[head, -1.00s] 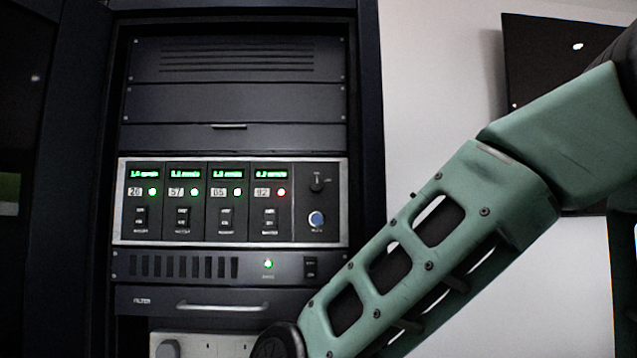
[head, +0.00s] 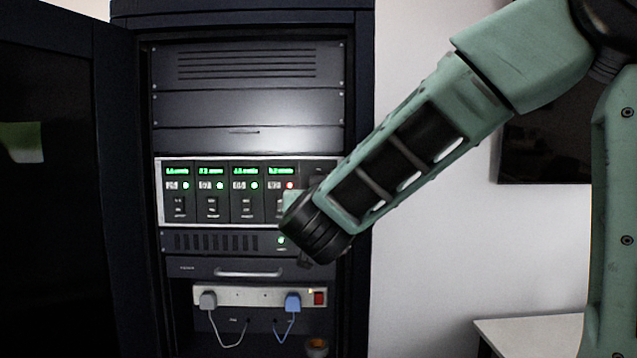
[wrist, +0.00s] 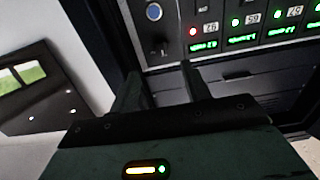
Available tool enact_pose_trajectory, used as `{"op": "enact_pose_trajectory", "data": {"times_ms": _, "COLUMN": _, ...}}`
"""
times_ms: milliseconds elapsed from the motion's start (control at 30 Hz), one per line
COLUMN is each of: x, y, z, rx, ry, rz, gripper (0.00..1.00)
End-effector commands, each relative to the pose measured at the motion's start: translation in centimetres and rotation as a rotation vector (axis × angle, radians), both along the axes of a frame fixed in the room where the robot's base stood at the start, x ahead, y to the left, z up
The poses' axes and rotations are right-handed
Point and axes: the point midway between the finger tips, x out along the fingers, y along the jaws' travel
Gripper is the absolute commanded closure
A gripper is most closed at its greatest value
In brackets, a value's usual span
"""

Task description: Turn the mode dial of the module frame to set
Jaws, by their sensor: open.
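The module frame (head: 159,195) is a silver-rimmed panel in the rack, with several green-lit modules, the rightmost with a red light. In the wrist view the picture is upside down. There the dark mode dial (wrist: 162,47) sits on the panel beside a blue button (wrist: 153,12). Its setting is too small to read. My gripper (wrist: 163,80) is open and empty, its two fingers pointing toward the panel on either side of the dial in the picture, apart from it. In the head view my arm hides most of the gripper and the blue button.
The open rack door (head: 55,200) stands at the left. Below the frame are a vented unit, a filter drawer with a handle (head: 248,273) and a power strip (head: 255,296) with two plugs and a red switch. A wall screen hangs at the right, above a pale table (head: 530,338).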

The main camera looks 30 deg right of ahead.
Motion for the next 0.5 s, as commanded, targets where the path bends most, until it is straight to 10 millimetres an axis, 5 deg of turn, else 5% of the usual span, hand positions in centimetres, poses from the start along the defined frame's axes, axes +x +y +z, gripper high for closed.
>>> {"op": "enact_pose_trajectory", "data": {"times_ms": 500, "x": 8.8, "y": -5.9, "z": 0.2, "rx": -0.002, "ry": 0.002, "rz": -0.001, "gripper": 0.53}}
